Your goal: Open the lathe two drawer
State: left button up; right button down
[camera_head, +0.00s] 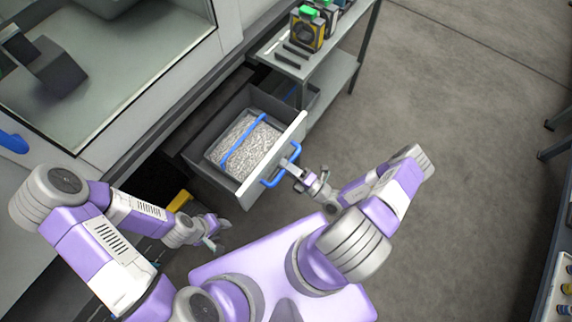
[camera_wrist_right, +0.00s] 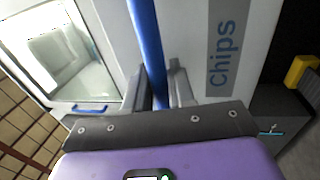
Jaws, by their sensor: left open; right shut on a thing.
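The drawer (camera_head: 273,159) under the machine is pulled out, and its light front panel stands well away from the cabinet. Inside it is a grey bin (camera_head: 215,151) of metal chips with a blue bar handle across it. My right gripper (camera_head: 290,170) is shut on the drawer's blue handle (camera_head: 269,182). In the right wrist view the blue handle (camera_wrist_right: 146,45) runs between the fingers, in front of a panel marked "chips". My left gripper (camera_head: 213,233) is open and empty, low and to the left of the drawer.
The machine (camera_head: 150,90) with a large window stands at the left. A grey side table (camera_head: 312,66) with several yellow-black and green-topped items stands behind the drawer. Open floor (camera_head: 450,130) lies to the right. A yellow part (camera_head: 180,201) shows near my left arm.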

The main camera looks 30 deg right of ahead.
jog(key=c, duration=1.1)
grip_release()
jog(key=v, duration=0.7)
jog(key=shift+s+d+p, duration=0.2)
jog(key=shift+s+p, duration=0.1)
jog(key=shift+p, duration=0.1)
